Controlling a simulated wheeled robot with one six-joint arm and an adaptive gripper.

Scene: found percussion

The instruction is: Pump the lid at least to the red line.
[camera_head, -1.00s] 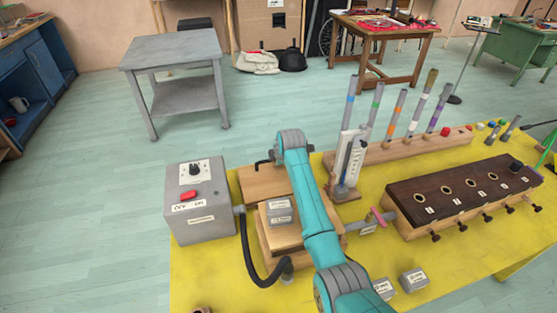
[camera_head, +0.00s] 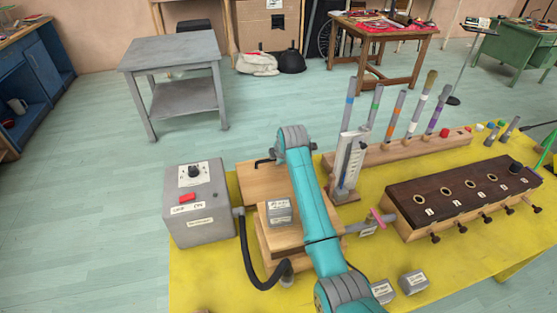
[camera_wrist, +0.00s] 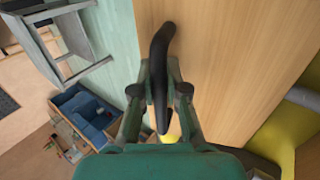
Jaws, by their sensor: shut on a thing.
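The lid (camera_head: 262,182) is a pale wooden board on the bellows box at the middle of the yellow table. Its black bar handle (camera_head: 264,161) shows at its far edge in the head view, partly behind my arm. In the wrist view my gripper (camera_wrist: 160,75) is shut on the black handle (camera_wrist: 162,42), with the wooden lid (camera_wrist: 225,60) beside it. A white upright gauge (camera_head: 348,165) with marks stands right of the box. I cannot make out the red line on it. My arm hides part of the lid and box.
A grey control box (camera_head: 196,225) with a knob and red switch stands at left, joined by a black hose (camera_head: 251,262). A grey labelled block (camera_head: 279,211) sits on the wood. A dark-topped wooden block (camera_head: 465,190) with holes is at right.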

